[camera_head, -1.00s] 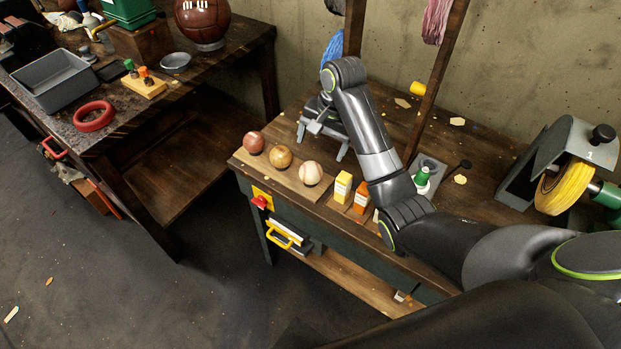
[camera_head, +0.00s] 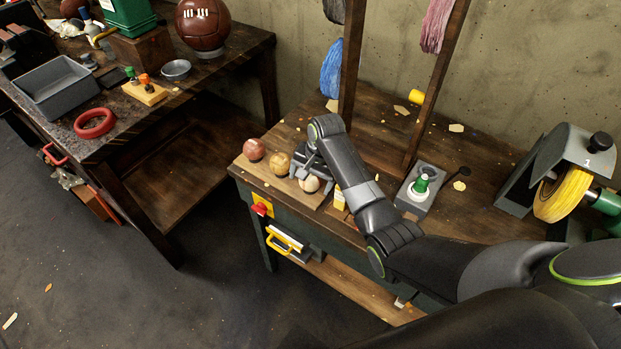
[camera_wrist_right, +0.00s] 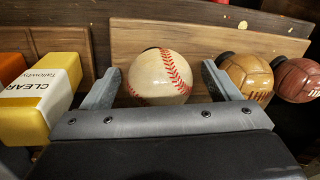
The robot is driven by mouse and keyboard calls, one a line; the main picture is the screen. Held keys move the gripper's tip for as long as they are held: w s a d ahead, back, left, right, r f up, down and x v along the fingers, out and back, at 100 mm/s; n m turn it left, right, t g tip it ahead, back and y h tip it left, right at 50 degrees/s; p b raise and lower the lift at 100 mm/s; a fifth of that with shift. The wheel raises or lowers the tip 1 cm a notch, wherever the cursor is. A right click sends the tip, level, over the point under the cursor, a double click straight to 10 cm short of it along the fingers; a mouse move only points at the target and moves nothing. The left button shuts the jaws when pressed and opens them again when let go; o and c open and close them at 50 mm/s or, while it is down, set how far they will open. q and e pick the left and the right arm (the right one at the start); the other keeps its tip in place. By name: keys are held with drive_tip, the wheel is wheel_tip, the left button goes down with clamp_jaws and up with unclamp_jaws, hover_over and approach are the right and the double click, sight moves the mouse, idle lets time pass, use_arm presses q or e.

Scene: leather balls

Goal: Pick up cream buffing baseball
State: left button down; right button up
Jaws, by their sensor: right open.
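The cream baseball (camera_head: 311,184) with red stitching sits at the right end of a row on a wooden board (camera_head: 256,174), partly hidden by my right gripper in the head view. In the right wrist view the baseball (camera_wrist_right: 160,77) lies between the two open fingers. My right gripper (camera_head: 308,174) is open around the ball, one finger on each side; the wrist view (camera_wrist_right: 158,85) shows a gap on the left side and a narrower one on the right. I cannot tell whether either finger touches it. My left gripper is out of view.
A tan ball (camera_head: 279,163) and a reddish-brown ball (camera_head: 254,149) sit beside the baseball on the board; the tan one (camera_wrist_right: 247,76) is close to the right finger in the wrist view. A yellow-and-white box (camera_wrist_right: 42,97) stands on the other side. A buffing wheel (camera_head: 562,194) stands at the right.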

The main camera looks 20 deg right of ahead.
drive_tip(key=shift+f, duration=0.1)
drive_tip(key=shift+c, duration=0.2)
drive_tip(key=c, duration=0.8)
drive_tip(key=shift+c, duration=0.2)
wheel_tip(320, 180, up, 10)
drive_tip(key=shift+r+b, duration=0.1)
drive_tip(key=shift+b, duration=0.35)
